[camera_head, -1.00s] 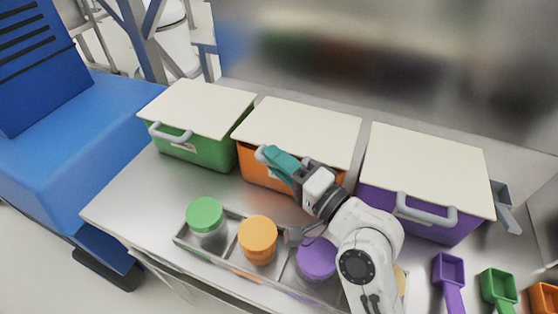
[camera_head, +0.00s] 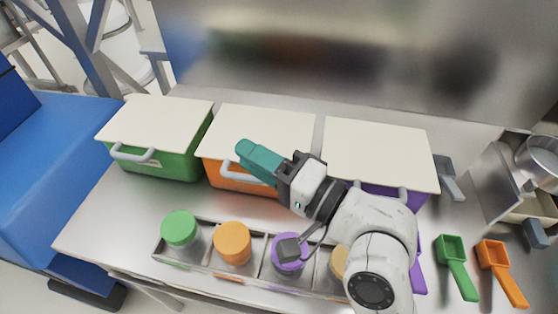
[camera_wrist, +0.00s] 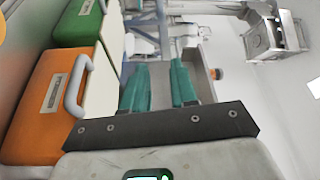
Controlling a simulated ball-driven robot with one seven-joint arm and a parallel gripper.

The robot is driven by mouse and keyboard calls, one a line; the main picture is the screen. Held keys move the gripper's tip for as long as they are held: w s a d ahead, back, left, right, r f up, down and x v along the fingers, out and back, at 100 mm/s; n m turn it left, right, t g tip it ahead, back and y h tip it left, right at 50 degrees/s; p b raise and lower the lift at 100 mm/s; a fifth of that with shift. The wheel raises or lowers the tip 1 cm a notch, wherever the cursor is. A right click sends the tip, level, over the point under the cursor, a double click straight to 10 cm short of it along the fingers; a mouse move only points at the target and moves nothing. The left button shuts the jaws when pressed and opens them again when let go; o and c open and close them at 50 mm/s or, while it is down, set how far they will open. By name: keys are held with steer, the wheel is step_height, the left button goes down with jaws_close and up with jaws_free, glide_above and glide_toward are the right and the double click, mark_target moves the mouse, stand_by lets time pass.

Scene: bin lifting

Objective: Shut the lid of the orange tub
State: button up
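The orange tub (camera_head: 229,175) stands between the green and purple tubs. Its off-white lid (camera_head: 270,125) lies flat over the top and looks shut. A grey handle sits at the lid's front edge, partly behind my gripper. My gripper (camera_head: 247,150) has teal fingers and overlaps the lid's front part in the head view. In the wrist view my gripper (camera_wrist: 159,75) has its fingers apart with nothing between them. There the orange tub (camera_wrist: 38,125), its handle (camera_wrist: 74,88) and its lid (camera_wrist: 101,90) lie to the left, apart from the fingers.
The green tub (camera_head: 178,165) and purple tub (camera_head: 410,197) flank it, both with off-white lids on. In front stands a metal tray (camera_head: 205,258) of jars with green, orange and purple tops. Green (camera_head: 455,265) and orange (camera_head: 500,272) scoops lie at the right. A blue seat is at the left.

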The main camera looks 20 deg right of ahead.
steer(key=s+d+r+p, duration=0.1)
steer(key=s+r+p, duration=0.2)
steer(key=s+p, duration=0.4)
steer(key=p, duration=0.3)
stand_by(0.8)
